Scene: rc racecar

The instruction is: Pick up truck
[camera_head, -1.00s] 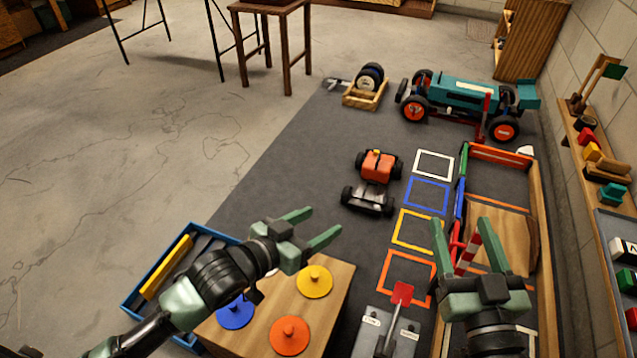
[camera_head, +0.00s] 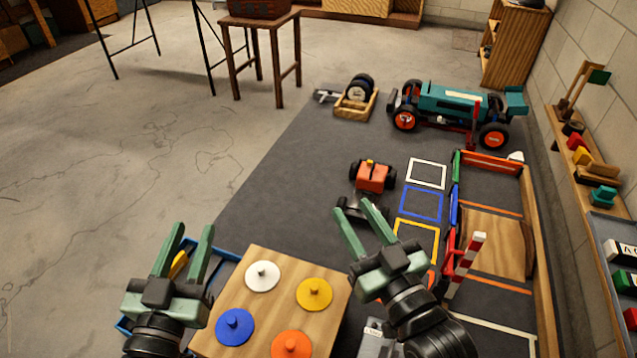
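A small orange and black truck (camera_head: 372,177) stands on the dark mat, upper right of centre. A larger teal racecar (camera_head: 452,104) with orange-hubbed wheels stands farther back on the same mat. My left gripper (camera_head: 191,232) is open and empty beside the left of the wooden board. My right gripper (camera_head: 357,217) is open, with its fingers pointing up the picture toward the small truck. Its fingertips overlap the truck's black rear part in the picture; I cannot tell whether they touch it.
A wooden board (camera_head: 241,287) with white, yellow, blue and orange knobbed discs lies in front. Coloured squares (camera_head: 422,204) mark the mat. A walled lane with a striped barrier (camera_head: 470,257) is at the right. A wooden crate with wheels (camera_head: 355,101) sits behind. Open floor lies left.

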